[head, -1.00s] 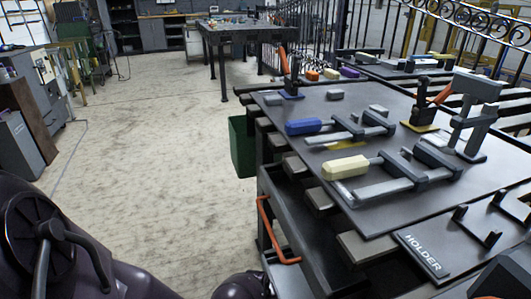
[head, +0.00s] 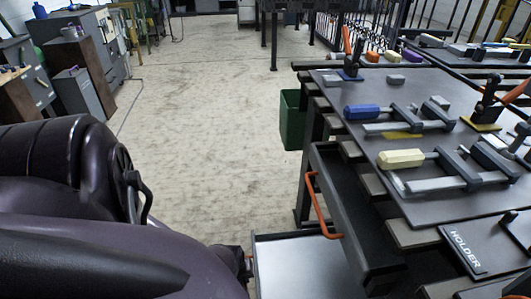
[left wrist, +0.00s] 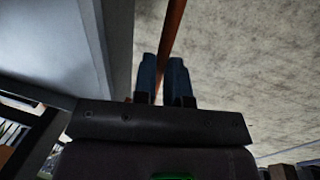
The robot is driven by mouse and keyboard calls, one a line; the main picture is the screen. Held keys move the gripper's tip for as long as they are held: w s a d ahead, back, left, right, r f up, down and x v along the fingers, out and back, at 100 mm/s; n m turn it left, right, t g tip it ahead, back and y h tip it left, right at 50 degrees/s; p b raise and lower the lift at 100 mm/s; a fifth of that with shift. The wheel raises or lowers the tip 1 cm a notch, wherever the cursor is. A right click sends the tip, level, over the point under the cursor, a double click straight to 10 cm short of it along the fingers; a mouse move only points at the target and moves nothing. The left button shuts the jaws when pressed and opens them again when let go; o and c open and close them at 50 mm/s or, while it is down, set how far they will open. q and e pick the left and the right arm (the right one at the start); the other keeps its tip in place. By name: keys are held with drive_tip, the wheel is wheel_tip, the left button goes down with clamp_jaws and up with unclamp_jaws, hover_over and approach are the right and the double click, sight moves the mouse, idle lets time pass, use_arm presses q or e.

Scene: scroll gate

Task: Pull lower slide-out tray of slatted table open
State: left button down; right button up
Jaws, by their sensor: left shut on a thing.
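The slatted table (head: 405,233) stands at the right of the head view. Its lower slide-out tray (head: 298,262) sticks out to the left beneath the upper tray (head: 345,200), with its pale grey inside showing. My left gripper (head: 248,268) is at the tray's outer left end, mostly hidden behind my arm. In the left wrist view, the fingers of my left gripper (left wrist: 162,82) are shut around an orange-brown handle bar (left wrist: 173,28). A grey tray panel (left wrist: 75,45) lies left of them. My right gripper is not in view.
The upper tray has an orange handle (head: 318,205). Clamps such as the yellow-handled one (head: 402,158) and a HOLDER plate (head: 472,250) lie on the tabletop. A green bin (head: 291,120) stands beyond the trays. Open floor (head: 210,130) lies to the left.

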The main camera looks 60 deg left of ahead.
use_arm(q)
drive_tip(key=s+a, duration=0.3)
drive_tip(key=s, duration=0.4)
drive_tip(key=shift+s, duration=0.4)
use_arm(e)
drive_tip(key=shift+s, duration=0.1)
use_arm(q)
drive_tip(key=shift+f, duration=0.1)
drive_tip(key=c, duration=1.2)
unclamp_jaws()
drive_tip(key=shift+o, duration=0.2)
drive_tip(key=shift+w, duration=0.1)
wheel_tip(320, 180, up, 11)
drive_tip(key=s+p, duration=0.2)
drive_tip(key=p, duration=0.4)
drive_tip(key=shift+a+p, duration=0.4)
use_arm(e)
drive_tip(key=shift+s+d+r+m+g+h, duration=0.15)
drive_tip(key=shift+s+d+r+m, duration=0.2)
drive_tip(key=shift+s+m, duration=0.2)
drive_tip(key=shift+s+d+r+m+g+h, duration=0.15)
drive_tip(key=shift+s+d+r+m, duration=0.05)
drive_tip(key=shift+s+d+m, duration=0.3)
